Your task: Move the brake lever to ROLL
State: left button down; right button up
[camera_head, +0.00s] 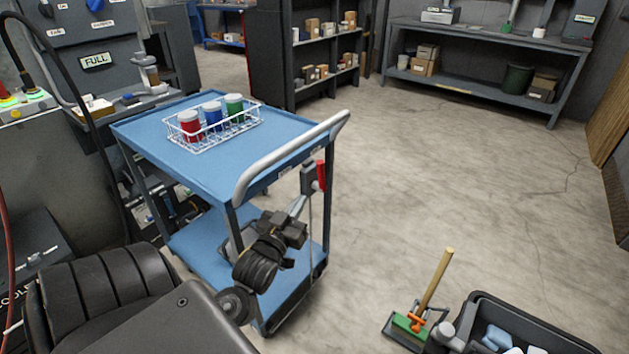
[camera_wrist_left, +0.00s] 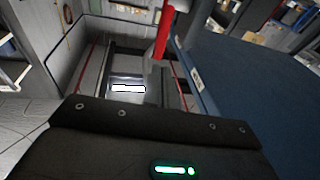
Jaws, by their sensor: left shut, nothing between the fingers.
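The brake lever (camera_head: 321,177) has a red grip and sits on a grey bracket at the near right corner of the blue cart (camera_head: 170,152), below its handle. The red lever also shows in the left wrist view (camera_wrist_left: 163,35), standing up at top centre. My left gripper (camera_head: 298,206) is shut and empty, just below and left of the red grip; I cannot tell whether it touches the lever or bracket. A pale label (camera_wrist_left: 128,88) shows beyond the wrist's dark body, too blurred to read. My right gripper is not in view.
A white wire basket (camera_head: 212,130) with red, blue and green jars stands on the cart top. The cart's grey handle (camera_head: 290,155) rises above my left gripper. A brush (camera_head: 420,310) and black bin (camera_head: 520,325) lie at the lower right.

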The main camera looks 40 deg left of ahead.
aim_at(319, 172)
pick_arm(q)
jog(key=x, duration=0.7)
jog(key=shift+w, duration=0.3)
jog(key=shift+w+a+r, duration=0.15)
jog(key=shift+w+a, duration=0.1)
jog(key=shift+w, duration=0.35)
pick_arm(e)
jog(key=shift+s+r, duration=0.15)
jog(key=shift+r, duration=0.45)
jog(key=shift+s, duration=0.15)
pick_arm(q)
jog(key=shift+r, duration=0.1)
